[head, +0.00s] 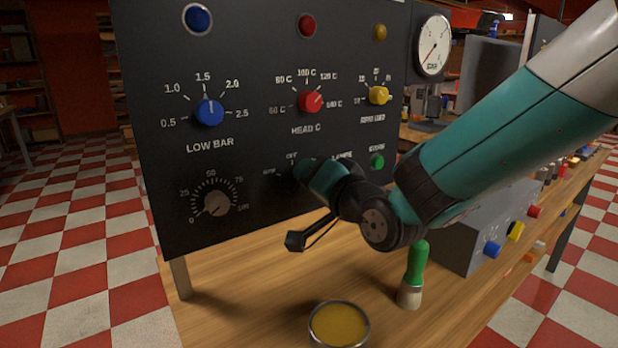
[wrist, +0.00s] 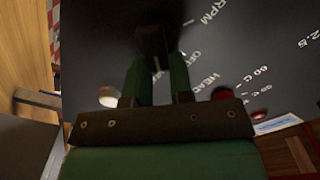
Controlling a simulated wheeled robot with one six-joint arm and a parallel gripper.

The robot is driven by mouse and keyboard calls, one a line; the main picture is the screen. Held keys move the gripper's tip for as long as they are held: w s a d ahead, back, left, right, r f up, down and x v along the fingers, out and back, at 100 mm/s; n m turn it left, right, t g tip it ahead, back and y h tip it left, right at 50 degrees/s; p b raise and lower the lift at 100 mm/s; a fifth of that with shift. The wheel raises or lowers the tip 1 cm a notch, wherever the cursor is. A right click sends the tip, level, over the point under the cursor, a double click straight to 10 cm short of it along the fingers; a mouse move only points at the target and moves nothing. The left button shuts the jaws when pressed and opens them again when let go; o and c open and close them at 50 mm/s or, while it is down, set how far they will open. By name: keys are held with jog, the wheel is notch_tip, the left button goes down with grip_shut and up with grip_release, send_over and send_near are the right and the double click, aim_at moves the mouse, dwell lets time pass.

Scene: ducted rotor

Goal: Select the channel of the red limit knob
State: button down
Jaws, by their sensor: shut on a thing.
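The red limit knob (head: 312,101) sits on the black panel (head: 260,55) above the label HEAD C, within a scale of 60 C to 140 C. Its pointer leans up and right. It also shows at the right of the wrist view (wrist: 222,93), partly behind my gripper. The knob's pointer direction is unclear.
A blue LOW BAR knob (head: 209,112) and a grey dial knob (head: 216,204) are at the panel's left. A yellow knob (head: 378,95) and green button (head: 377,161) are at its right. A yellow-filled bowl (head: 339,325) and a green-handled brush (head: 415,272) stand on the bench.

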jog(key=shift+w+d+f+m, duration=0.1)
jog(key=shift+f+m, duration=0.05)
jog(key=shift+m, duration=0.4)
jog(key=shift+d+f+m, duration=0.1)
jog(key=shift+m, duration=0.45)
jog(key=c, duration=1)
grip_release()
jog(key=b+v, duration=1.1)
jog(key=v, duration=0.6)
